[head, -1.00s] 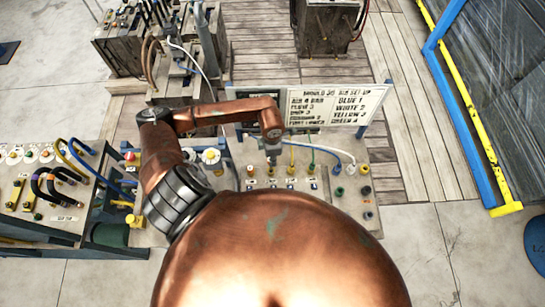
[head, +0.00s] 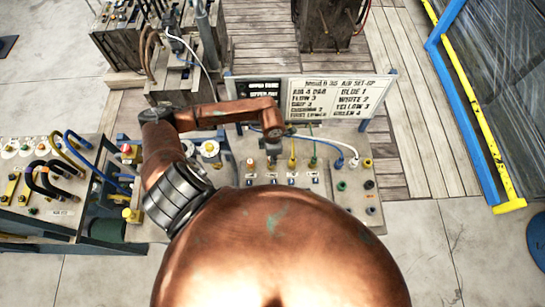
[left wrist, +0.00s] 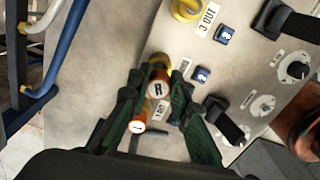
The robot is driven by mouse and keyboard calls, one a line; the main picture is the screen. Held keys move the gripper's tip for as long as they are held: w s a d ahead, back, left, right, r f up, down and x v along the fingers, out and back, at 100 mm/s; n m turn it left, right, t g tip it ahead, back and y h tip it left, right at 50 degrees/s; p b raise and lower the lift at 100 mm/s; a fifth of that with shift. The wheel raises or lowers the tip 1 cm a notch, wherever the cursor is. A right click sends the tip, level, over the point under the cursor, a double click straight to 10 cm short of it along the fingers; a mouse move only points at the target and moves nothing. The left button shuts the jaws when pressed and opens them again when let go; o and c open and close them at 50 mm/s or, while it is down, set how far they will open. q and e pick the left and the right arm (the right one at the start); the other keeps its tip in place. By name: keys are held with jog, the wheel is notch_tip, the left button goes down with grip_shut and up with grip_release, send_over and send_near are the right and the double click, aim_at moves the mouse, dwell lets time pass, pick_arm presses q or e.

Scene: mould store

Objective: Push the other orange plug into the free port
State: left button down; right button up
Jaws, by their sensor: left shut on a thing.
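An orange plug marked R (left wrist: 157,89) sits between the fingertips of my left gripper (left wrist: 157,80) in the left wrist view. The fingers with green pads are closed on it, with a yellow part showing just beyond it. Whether it is seated in the port cannot be told. The other orange plug (left wrist: 138,126) stands nearer the bottom of that view, beside the left finger. In the head view it is the orange plug (head: 250,163) at the left of the port row, and my left gripper (head: 273,152) hangs just right of it, over the panel (head: 335,205). My right gripper is out of view.
Yellow (head: 292,161), green (head: 312,162) and white (head: 353,162) plugs stand right of the gripper. A lettered board (head: 330,98) rises behind the panel. A table with hooked hoses (head: 50,180) is at the left. Blue number tags (left wrist: 224,34) mark the ports.

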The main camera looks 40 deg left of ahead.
pick_arm(q)
jog(key=shift+b, duration=0.3)
jog(key=shift+f+b, duration=0.1)
jog(key=shift+b, duration=0.2)
dwell(1.0)
jog(key=shift+d+f+b, duration=0.1)
jog(key=shift+f+b, duration=0.4)
jog(key=shift+b, duration=0.1)
jog(key=shift+f+b, duration=0.65)
jog(key=shift+b, duration=0.15)
dwell(1.4)
jog(key=c, duration=1.7)
grip_release()
jog(key=shift+o, duration=0.2)
jog(key=o, duration=0.4)
